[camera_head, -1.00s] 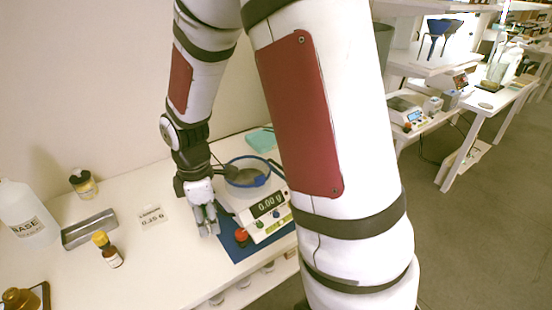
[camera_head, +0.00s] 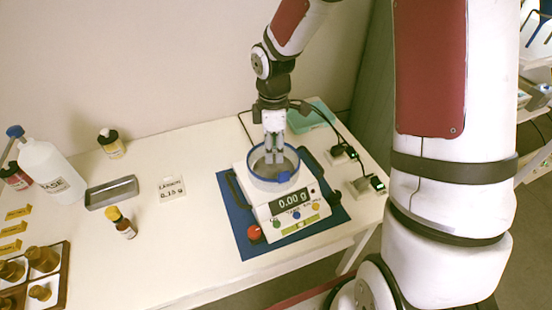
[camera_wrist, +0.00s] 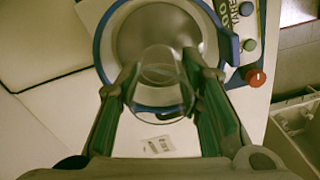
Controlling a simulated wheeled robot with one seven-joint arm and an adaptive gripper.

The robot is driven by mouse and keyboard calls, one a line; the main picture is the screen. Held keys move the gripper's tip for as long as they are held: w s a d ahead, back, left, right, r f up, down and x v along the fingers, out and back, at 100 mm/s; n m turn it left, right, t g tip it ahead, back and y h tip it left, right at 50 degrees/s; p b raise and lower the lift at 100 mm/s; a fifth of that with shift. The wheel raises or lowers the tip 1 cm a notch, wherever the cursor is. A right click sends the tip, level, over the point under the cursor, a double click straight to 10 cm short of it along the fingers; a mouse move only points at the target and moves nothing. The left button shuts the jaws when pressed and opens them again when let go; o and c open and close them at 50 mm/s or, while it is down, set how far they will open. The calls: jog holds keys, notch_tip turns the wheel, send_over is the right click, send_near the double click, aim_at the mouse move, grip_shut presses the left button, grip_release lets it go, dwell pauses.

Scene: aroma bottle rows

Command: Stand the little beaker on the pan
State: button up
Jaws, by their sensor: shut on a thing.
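My gripper (camera_head: 274,158) is over the balance's round pan, pointing down, inside or just above the blue-rimmed ring. In the wrist view its green-padded fingers (camera_wrist: 172,100) are shut on the little beaker (camera_wrist: 162,75), a clear glass vessel. The beaker is hard to make out in the head view. The balance (camera_head: 290,208) reads 0.00 g. Its pan (camera_wrist: 150,32) shows as a grey disc beyond the beaker in the wrist view. I cannot tell whether the beaker touches the pan.
The balance stands on a blue mat (camera_head: 243,243) with a red knob at its front left. A label card (camera_head: 171,190), metal tray (camera_head: 112,192), brown bottle (camera_head: 122,224) and BASE bottle (camera_head: 52,172) are to the left. Cables and plugs (camera_head: 345,155) lie to the right.

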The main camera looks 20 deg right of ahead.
aim_at(273, 169)
jog(key=shift+f, duration=2.2)
jog(key=shift+a+f, duration=0.1)
jog(key=o, duration=1)
jog(key=shift+b, duration=0.3)
